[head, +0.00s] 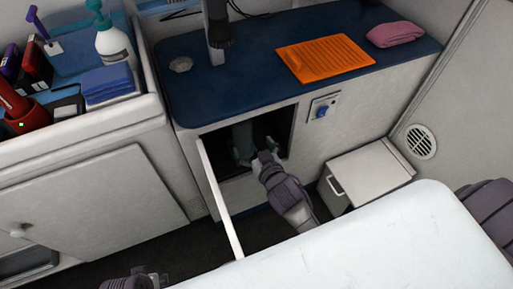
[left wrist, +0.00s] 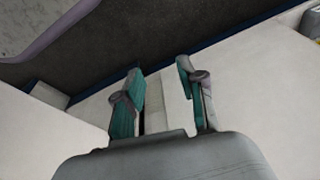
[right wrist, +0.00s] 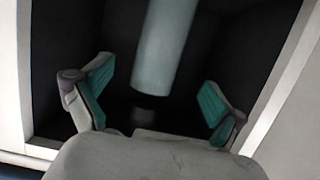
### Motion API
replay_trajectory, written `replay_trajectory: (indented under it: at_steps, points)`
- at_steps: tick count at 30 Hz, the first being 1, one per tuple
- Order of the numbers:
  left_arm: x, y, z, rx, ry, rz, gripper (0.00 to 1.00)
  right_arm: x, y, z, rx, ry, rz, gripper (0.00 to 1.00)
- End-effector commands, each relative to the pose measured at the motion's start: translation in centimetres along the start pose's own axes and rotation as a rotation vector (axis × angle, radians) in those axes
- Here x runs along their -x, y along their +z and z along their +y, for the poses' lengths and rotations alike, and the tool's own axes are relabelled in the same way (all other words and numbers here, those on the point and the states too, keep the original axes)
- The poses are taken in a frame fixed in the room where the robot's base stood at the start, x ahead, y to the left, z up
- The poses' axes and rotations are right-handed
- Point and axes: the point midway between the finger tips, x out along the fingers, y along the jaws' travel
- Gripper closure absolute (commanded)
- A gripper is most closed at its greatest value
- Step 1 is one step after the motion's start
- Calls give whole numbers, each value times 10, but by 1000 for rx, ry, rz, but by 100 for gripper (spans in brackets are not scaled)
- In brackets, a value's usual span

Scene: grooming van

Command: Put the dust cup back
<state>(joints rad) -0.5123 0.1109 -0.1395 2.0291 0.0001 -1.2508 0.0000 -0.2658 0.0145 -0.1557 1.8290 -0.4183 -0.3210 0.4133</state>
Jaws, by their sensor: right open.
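My right gripper (head: 266,160) reaches into the open compartment (head: 290,125) under the blue counter. In the right wrist view its teal-padded fingers (right wrist: 157,98) are spread and empty. A pale blue-grey cylinder (right wrist: 165,45) stands in the dark compartment, just beyond and between the fingers, apparently not touched. It also shows in the head view (head: 243,138), partly hidden; I cannot tell whether it is the dust cup. A smaller dim shape (right wrist: 143,116) lies below its end. My left gripper (left wrist: 162,85) has its fingers apart with nothing clearly between them.
The compartment's white door (head: 220,200) stands open on the left. A white lidded bin (head: 365,175) stands right of the compartment. A white table (head: 380,250) fills the near right.

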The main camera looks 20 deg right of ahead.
Motion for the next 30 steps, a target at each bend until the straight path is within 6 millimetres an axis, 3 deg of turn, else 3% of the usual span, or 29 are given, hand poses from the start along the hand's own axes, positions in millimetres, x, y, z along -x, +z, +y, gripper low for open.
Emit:
replay_trajectory:
  at_steps: [4, 11, 14, 16, 22, 27, 30]
  points:
    - [-11, 4, 1, -1, 1, -6, 60, 19, 0, 0, 0, 0, 0, 4]
    - [-17, 6, 1, -1, 2, -8, 60, 27, 4, 1, 3, 4, -16, 4]
    - [-17, 6, 1, -1, 2, -8, 60, 34, 31, 9, 13, 24, -124, 4]
    - [-17, 6, 1, -1, 2, -8, 60, 47, 65, 17, 29, 39, -267, 4]
    - [-16, 6, 1, -1, 2, -9, 60, 115, 162, 26, 92, 0, -738, 4]
    - [-16, 6, 1, -2, 2, -9, 60, 163, 200, 24, 128, -71, -974, 4]
    - [-16, 6, 1, -2, 2, -9, 60, 172, 206, 23, 135, -88, -1017, 4]
